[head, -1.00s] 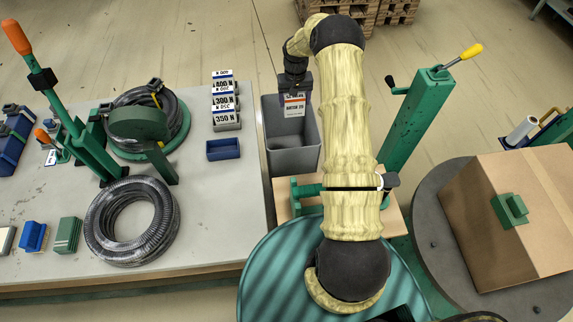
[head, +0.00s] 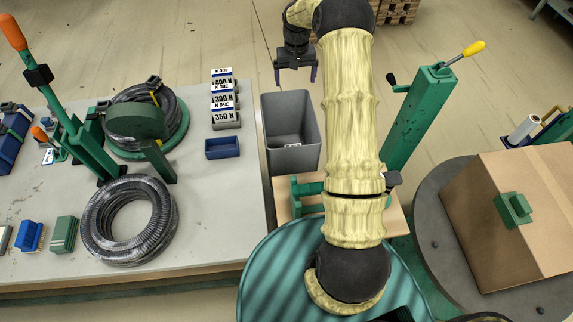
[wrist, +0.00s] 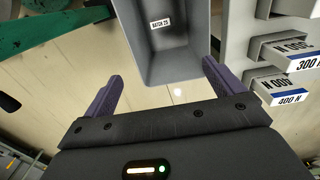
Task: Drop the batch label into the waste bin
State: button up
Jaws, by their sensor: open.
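The batch label (wrist: 161,22) lies inside the grey waste bin, a small white tag with "BATCH 25" readable in the wrist view. In the head view only a pale sliver of the label (head: 293,145) shows low in the bin. The waste bin (head: 291,103) stands on the floor beside the table's right edge; its inside wall (wrist: 192,62) fills the top middle of the wrist view. My gripper (head: 297,78) is open and empty, above and just beyond the bin's far rim. In the wrist view its two purple fingers (wrist: 162,92) are wide apart with nothing between them.
The grey table (head: 225,185) at left holds hose coils (head: 130,218), a small blue tray (head: 222,148) and a row of labelled force blocks (head: 226,118). A green post (head: 418,112) stands right of my arm. A cardboard box (head: 520,215) sits at far right.

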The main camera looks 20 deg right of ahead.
notch_tip(320, 180, up, 8)
jog(key=shift+r+b, duration=0.2)
jog(key=shift+b, duration=0.15)
dwell(0.5)
jog(key=s+a+r+n+t, duration=0.1)
jog(key=s+a+r+n, duration=0.15)
jog(key=s+a, duration=0.85)
jog(key=s+a+t, duration=0.1)
jog(key=s+a, duration=0.1)
jog(key=s, duration=1.7)
jog(key=shift+s+a+f+t+p, duration=0.15)
jog(key=shift+s+f+t+p, duration=0.15)
jog(key=shift+s+f+p, duration=0.15)
jog(key=shift+c, duration=0.4)
